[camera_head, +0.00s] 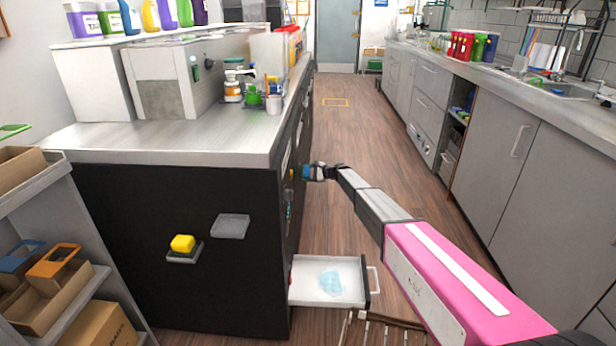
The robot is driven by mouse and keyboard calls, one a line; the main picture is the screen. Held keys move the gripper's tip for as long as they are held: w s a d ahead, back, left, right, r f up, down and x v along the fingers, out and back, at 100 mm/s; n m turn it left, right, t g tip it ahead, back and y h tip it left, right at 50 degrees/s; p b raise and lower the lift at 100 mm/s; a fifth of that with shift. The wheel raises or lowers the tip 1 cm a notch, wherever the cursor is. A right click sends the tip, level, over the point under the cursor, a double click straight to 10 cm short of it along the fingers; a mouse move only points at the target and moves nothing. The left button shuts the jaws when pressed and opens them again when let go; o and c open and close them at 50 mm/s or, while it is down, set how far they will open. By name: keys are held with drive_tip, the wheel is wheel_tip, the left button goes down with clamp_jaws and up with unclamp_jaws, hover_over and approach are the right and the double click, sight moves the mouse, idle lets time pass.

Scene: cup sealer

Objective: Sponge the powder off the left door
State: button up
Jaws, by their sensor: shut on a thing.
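My gripper (314,173) is at the right side face of the black island (190,200), just below the worktop edge. A yellow block (182,243), sponge-like, sits on a small grey holder on the island's front panel. The island's side face is seen very steeply, so I cannot make out the left door or any powder on it.
A white drawer (300,268) stands open low at the island's right side, with a pale blue patch (330,284) inside. Grey cabinets (505,165) line the right wall. Bottles and containers crowd the worktop.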

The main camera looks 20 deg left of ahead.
sight(308, 167)
drive_tip(key=shift+w+a, duration=1.2)
drive_tip(key=shift+w, duration=3.45)
drive_tip(key=shift+s+d+r, duration=0.3)
drive_tip(key=shift+s, duration=0.95)
drive_tip(key=shift+s+d+r, duration=0.25)
drive_tip(key=shift+s+r, duration=0.05)
drive_tip(key=shift+s, duration=0.95)
drive_tip(key=shift+s+d+r, duration=0.3)
drive_tip(key=shift+s, duration=0.95)
drive_tip(key=shift+s+d, duration=0.3)
drive_tip(key=shift+s, duration=0.8)
drive_tip(key=shift+s+d, duration=0.25)
drive_tip(key=shift+s, duration=0.9)
drive_tip(key=shift+s+d, duration=0.3)
drive_tip(key=shift+s, duration=0.8)
drive_tip(key=shift+r, duration=0.95)
drive_tip(key=shift+w+a, duration=0.2)
drive_tip(key=shift+w, duration=0.55)
drive_tip(key=shift+w+a, duration=0.2)
drive_tip(key=shift+w, duration=0.5)
drive_tip(key=shift+w+a, duration=0.2)
drive_tip(key=shift+w, duration=0.55)
drive_tip(key=w+a, duration=0.1)
drive_tip(key=w, duration=0.5)
drive_tip(key=shift+w+a, duration=0.15)
drive_tip(key=shift+w, duration=0.2)
drive_tip(key=shift+w+a, duration=0.25)
drive_tip(key=shift+w, duration=0.55)
drive_tip(key=shift+w+a, duration=0.2)
drive_tip(key=shift+w, duration=0.55)
